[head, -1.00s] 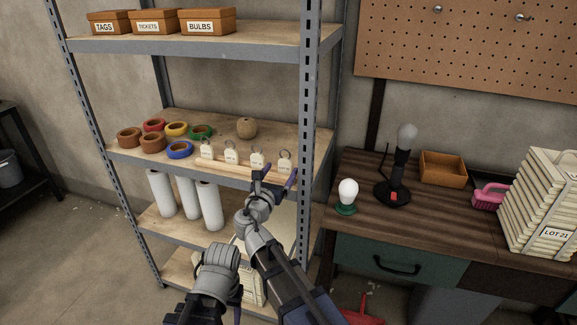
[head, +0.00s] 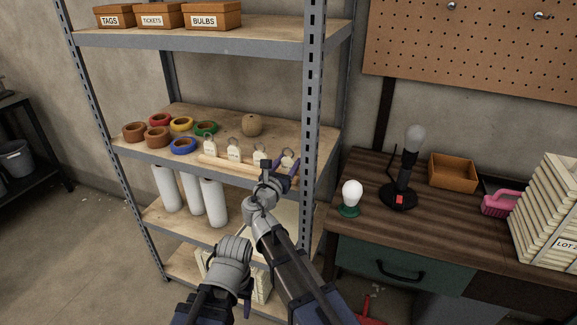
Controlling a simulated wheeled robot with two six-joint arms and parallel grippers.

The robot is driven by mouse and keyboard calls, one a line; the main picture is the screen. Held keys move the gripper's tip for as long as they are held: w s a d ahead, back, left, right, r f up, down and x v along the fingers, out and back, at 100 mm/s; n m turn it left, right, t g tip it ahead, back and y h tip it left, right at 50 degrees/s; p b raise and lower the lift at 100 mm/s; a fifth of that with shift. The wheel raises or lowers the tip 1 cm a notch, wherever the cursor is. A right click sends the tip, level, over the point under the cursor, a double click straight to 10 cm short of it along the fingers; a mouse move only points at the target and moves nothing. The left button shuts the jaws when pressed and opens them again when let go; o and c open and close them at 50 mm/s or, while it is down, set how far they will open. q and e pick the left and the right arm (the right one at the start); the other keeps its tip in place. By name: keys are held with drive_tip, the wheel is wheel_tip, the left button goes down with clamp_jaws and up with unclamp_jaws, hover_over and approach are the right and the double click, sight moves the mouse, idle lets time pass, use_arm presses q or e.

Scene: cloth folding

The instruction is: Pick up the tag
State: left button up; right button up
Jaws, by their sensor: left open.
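The rightmost tag (head: 288,160) is partly hidden behind my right gripper (head: 284,172). Its purple fingers look spread around or in front of that tag; I cannot tell if they touch it. My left gripper (head: 246,307) is low, in front of the lower shelves, away from the tags. Its fingers are mostly hidden behind its wrist.
A metal shelf post (head: 313,100) stands close right of my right gripper. The workbench (head: 350,222) with a bulb (head: 352,192) and lamp (head: 403,170) is further right.

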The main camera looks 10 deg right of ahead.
drive_tip(key=c, duration=0.8)
drive_tip(key=shift+r, duration=0.1)
wheel_tip(320, 180, up, 10)
drive_tip(key=p, duration=1)
